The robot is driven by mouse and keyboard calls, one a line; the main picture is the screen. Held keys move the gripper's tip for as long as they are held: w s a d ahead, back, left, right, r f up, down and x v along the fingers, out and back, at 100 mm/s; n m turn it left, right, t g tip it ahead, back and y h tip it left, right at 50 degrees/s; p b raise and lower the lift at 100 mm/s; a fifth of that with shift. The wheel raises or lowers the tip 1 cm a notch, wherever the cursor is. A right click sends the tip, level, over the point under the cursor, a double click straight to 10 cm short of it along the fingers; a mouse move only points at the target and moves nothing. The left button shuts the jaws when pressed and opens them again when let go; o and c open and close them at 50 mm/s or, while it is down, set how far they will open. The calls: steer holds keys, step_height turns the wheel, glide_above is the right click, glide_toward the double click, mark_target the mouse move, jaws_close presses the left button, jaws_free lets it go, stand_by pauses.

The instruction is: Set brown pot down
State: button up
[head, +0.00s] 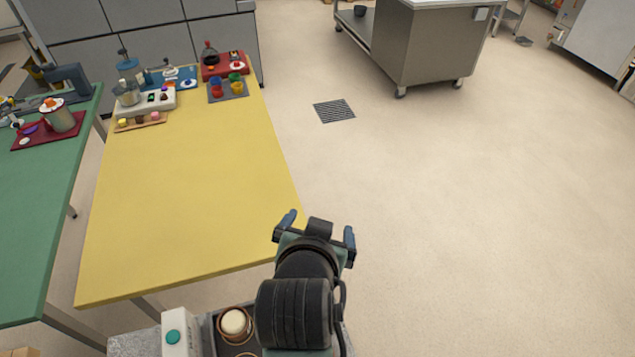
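My gripper (318,229) is over the near right corner of the yellow table (195,185), seen from behind. Its two blue fingers stand wide apart, and I see nothing held between them. A dark block, which looks like part of the hand, shows between them. A round brown-rimmed pot with a cream top (235,324) sits in a dark tray (209,340) at the bottom edge, left of my arm. I cannot tell for sure that it is the brown pot. Part of another brown rim shows below it, cut off by the frame.
The yellow table's near and middle parts are bare. Its far end holds a white tray (160,101), a red tray (222,68) and a grey mat with coloured cups (229,91). A green table (35,200) stands left. Open floor lies right, with a steel cart (425,45) beyond.

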steer(key=w+r+n+t, duration=0.25)
steer(key=r+t, duration=0.65)
steer(key=r, duration=1.9)
steer(key=s+r+t, duration=0.4)
steer(key=s+r, duration=0.1)
steer(key=r, duration=0.5)
steer(key=s+r+n+t+y, duration=0.1)
steer(key=s+r+t, duration=0.2)
steer(key=r, duration=0.6)
steer(key=s, duration=0.2)
steer(key=shift+s+r+t, duration=0.3)
steer(key=shift+r+t, duration=0.1)
steer(key=shift+c, duration=0.3)
